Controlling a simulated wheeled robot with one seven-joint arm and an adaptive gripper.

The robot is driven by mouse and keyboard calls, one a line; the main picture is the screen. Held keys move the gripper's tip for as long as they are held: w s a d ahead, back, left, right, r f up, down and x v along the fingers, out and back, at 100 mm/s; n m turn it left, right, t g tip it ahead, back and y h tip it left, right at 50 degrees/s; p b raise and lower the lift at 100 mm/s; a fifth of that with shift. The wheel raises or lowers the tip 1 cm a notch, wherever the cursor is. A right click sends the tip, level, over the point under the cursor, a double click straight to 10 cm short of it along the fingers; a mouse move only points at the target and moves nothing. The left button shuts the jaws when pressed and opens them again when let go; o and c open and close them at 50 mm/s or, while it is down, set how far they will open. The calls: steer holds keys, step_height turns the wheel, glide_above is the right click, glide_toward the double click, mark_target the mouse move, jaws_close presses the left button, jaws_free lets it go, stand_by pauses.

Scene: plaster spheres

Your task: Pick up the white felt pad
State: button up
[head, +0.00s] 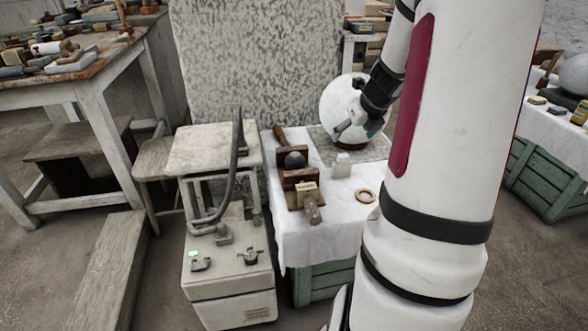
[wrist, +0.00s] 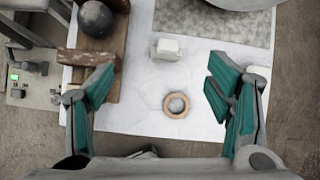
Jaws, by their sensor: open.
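A small white block-like thing (head: 342,166), which looks like the white felt pad, lies on the white cloth of the low table. It also shows in the wrist view (wrist: 167,48), above centre, just short of the grey speckled slab. My gripper (wrist: 160,85) is open and empty, with its green-lined fingers spread wide over the cloth. The pad lies beyond the fingertips in the wrist view, between the lines of the two fingers, and is not touched. In the head view my gripper (head: 352,126) hangs above the table in front of the white sphere; my arm covers part of the table.
A wooden ring (wrist: 176,105) lies on the cloth, nearer than the pad. A dark ball (wrist: 95,19) sits on wooden holders (head: 299,186) left of the pad. A large white sphere (head: 338,98) stands behind. A grey machine (head: 228,275) is at the left.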

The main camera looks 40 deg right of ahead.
mark_target(344, 156)
steer(key=shift+m, duration=0.7)
steer(key=b+x, duration=0.2)
steer(key=x, duration=0.3)
steer(key=s+b+x, duration=0.1)
steer(key=x, duration=0.4)
steer(key=b+x, duration=0.2)
steer(key=x, duration=0.3)
steer(key=shift+s+d+f+b, duration=0.35)
steer(key=shift+s+f, duration=0.05)
steer(key=shift+f, duration=0.05)
steer(key=shift+c, duration=0.5)
steer(key=c, duration=1.1)
